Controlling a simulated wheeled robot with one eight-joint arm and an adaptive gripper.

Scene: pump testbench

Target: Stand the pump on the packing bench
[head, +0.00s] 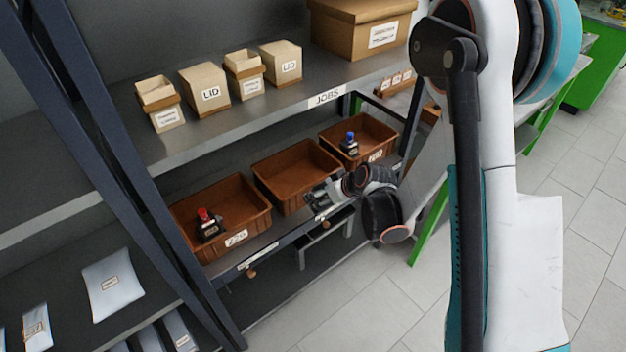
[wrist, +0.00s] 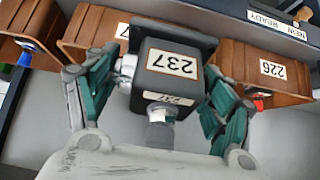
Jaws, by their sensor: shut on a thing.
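The pump (wrist: 172,88) is a dark grey block with a white 237 label, a light round fitting on its left side and a grey one at its near end. In the wrist view it sits between the green fingers of my gripper (wrist: 158,94), which is shut on it. In the head view my gripper (head: 328,192) is in front of the middle brown bin (head: 275,170), at the shelf's front edge. The pump is hard to separate from the fingers there. I cannot identify the packing bench for certain.
A red-topped pump (head: 209,224) stands in the left bin (head: 235,205), a blue-topped one (head: 349,145) in the right bin (head: 388,140). The middle bin looks empty. The JOBS shelf (head: 215,120) with boxes lies above. Clear floor (head: 375,315) and a green-framed table (head: 548,112) are at right.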

